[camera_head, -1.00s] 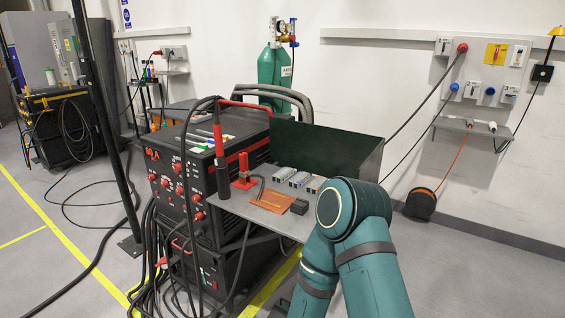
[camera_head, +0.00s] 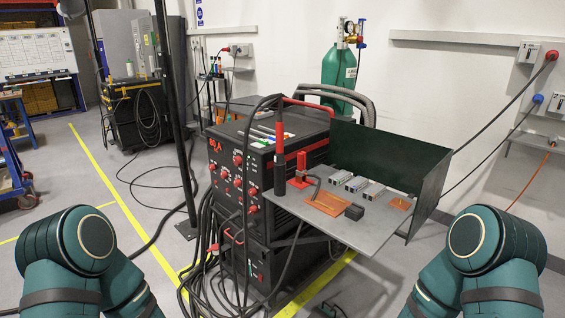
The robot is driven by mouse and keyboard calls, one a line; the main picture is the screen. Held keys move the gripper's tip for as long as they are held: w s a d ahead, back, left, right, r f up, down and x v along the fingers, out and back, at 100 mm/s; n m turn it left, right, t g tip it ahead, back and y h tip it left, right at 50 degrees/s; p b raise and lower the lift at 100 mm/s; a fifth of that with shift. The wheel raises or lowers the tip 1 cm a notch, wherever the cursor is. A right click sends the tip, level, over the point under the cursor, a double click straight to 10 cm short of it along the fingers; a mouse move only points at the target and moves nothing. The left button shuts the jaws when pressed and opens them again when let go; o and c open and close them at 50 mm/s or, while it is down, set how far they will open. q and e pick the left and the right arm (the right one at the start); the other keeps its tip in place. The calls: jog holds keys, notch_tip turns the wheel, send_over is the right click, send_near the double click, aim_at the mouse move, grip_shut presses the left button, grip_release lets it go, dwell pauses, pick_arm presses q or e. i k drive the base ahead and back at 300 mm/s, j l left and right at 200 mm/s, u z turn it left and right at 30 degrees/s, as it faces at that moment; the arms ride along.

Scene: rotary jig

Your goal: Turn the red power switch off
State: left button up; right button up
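A black welding machine (camera_head: 263,190) with a red handle on top stands in the middle. A cable hangs in front of part of the panel. Upper links of both my arms show at the lower left and lower right. Neither gripper is in the picture.
A grey shelf (camera_head: 375,225) with metal blocks, a copper plate (camera_head: 327,203) and a red clamp (camera_head: 304,172) juts out right of the machine. A dark pole (camera_head: 174,120) stands at left. Loose cables (camera_head: 205,262) lie before the machine. A green gas cylinder (camera_head: 339,72) stands behind.

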aim_at(253, 210)
jog(key=i+j+z, duration=0.15)
jog(key=i, duration=0.45)
jog(key=i+j+z, duration=0.1)
jog(key=i, duration=0.5)
